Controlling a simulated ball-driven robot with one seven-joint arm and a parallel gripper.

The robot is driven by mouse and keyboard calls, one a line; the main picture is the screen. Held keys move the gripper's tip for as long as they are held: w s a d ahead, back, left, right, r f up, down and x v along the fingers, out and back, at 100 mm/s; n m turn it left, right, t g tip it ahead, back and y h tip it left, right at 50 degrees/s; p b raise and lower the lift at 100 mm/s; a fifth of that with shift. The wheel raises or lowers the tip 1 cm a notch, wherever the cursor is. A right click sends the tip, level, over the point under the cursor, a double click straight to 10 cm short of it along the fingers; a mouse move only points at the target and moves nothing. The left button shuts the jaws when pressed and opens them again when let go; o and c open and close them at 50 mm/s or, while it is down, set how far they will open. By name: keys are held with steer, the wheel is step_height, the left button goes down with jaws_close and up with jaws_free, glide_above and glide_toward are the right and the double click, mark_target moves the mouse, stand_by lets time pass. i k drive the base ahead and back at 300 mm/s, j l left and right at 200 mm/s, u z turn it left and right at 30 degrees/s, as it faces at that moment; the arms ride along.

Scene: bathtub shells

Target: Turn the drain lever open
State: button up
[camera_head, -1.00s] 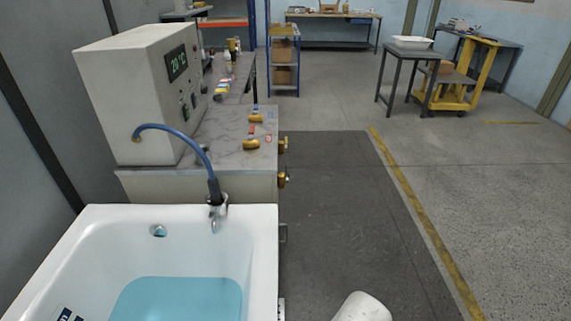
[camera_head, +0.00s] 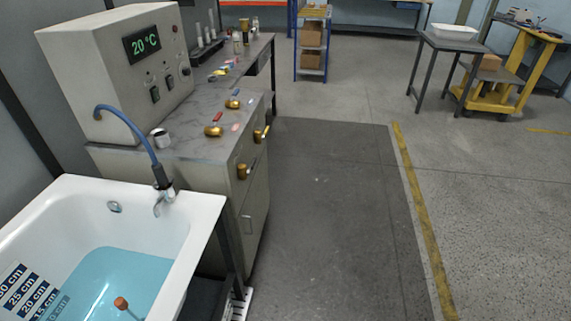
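A white bathtub (camera_head: 190,212) with blue water (camera_head: 120,268) stands at the lower left. Two more brass valves are on the cabinet's side, a near one (camera_head: 243,171) and a farther one (camera_head: 261,134). I cannot tell which of these is the drain lever. An orange-brown knob on a thin stem (camera_head: 121,303) shows low in the tub. My gripper is out of view.
A white control box (camera_head: 115,75) reading 20 °C stands on the counter (camera_head: 190,149). A blue hose (camera_head: 135,128) runs from it to a spout at the tub's rim. Dark floor matting (camera_head: 330,200) right of the cabinet is clear. A small table (camera_head: 440,45) stands far right.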

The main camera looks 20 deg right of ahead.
mark_target(253, 162)
steer(key=i+l, duration=0.1)
steer(key=i, duration=0.3)
steer(key=i+l+u, duration=0.1)
steer(key=i, duration=0.3)
steer(key=i+l, duration=0.2)
steer(key=i, duration=0.2)
steer(key=i+l+u, duration=0.1)
steer(key=i, duration=0.3)
